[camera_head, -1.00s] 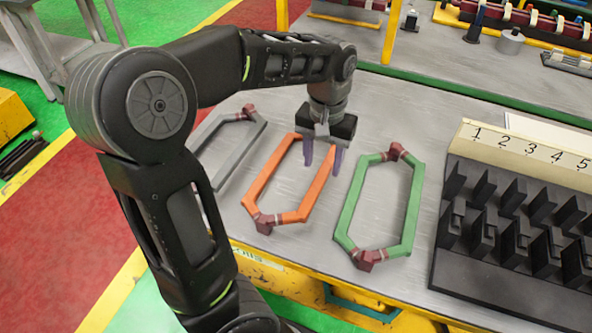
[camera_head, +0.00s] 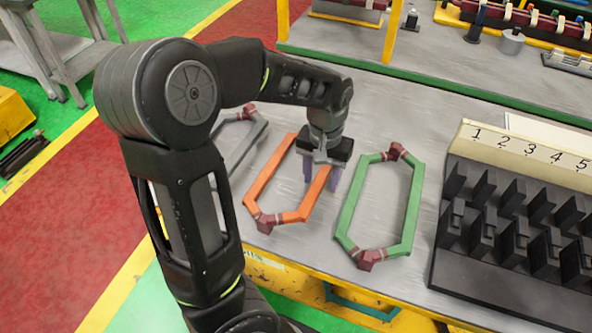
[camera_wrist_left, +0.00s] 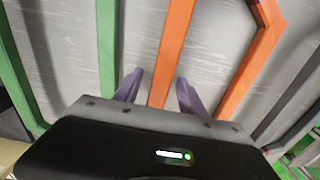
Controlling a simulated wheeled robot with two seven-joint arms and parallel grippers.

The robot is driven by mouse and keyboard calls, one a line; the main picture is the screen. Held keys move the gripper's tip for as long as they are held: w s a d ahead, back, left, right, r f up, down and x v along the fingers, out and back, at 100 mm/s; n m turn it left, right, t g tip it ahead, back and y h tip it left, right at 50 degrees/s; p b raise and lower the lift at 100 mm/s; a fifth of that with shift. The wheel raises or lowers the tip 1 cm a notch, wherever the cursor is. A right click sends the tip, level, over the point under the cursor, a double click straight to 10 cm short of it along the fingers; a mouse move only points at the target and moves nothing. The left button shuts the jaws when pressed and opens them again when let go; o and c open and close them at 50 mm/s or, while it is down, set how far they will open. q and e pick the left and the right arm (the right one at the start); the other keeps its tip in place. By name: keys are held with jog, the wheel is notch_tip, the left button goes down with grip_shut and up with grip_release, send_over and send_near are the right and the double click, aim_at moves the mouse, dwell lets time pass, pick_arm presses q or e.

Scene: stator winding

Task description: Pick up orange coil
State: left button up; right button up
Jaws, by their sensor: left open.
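The orange coil (camera_head: 256,187), a long hexagonal loop with dark red wrapped ends, lies flat on the grey metal table between the grey coil and the green coil. My left gripper (camera_head: 321,176) is open over the coil's right long side, with its purple fingers pointing down. In the left wrist view, the orange bar (camera_wrist_left: 170,55) runs between the two open fingers (camera_wrist_left: 158,88), one on each side. I cannot tell whether the fingertips touch the table. My right gripper is in no view.
A green coil (camera_head: 349,206) lies close to the right of the gripper. A grey coil (camera_head: 246,149) lies to the left, partly behind my arm. A black slotted rack (camera_head: 510,225) with a numbered strip (camera_head: 530,150) stands at the right.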

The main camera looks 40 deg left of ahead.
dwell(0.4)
pick_arm(q)
grip_shut()
dwell(0.4)
dwell(0.9)
